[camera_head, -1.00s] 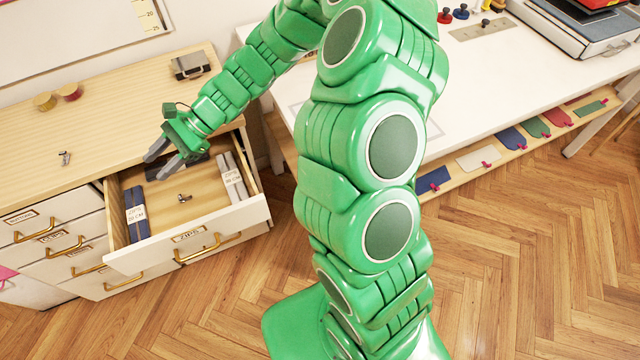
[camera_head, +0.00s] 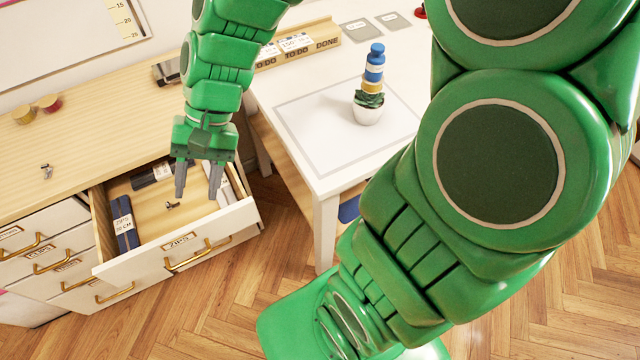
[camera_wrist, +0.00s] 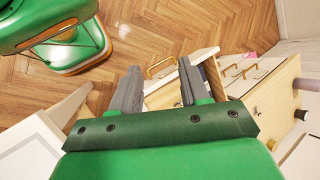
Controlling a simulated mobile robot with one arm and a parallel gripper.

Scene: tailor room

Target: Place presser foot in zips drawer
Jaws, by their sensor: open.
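The zips drawer (camera_head: 225,226) is pulled open from the wooden cabinet at the left of the head view. A small metal presser foot (camera_head: 172,205) lies on the drawer floor, near its middle. Another small metal piece (camera_head: 46,171) lies on the cabinet top; I cannot tell exactly what it is. My gripper (camera_head: 199,194) is open and empty, pointing down above the right side of the drawer, apart from the presser foot. In the wrist view its two fingers (camera_wrist: 158,88) are spread, with part of the drawer showing between and beyond them.
Zip packs lie in the drawer, including a blue one (camera_head: 124,222) at left and a dark one (camera_head: 152,174) at the back. Thread spools (camera_head: 50,103) stand on the cabinet top. A white table (camera_head: 310,165) with a potted plant (camera_head: 368,112) is to the right.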

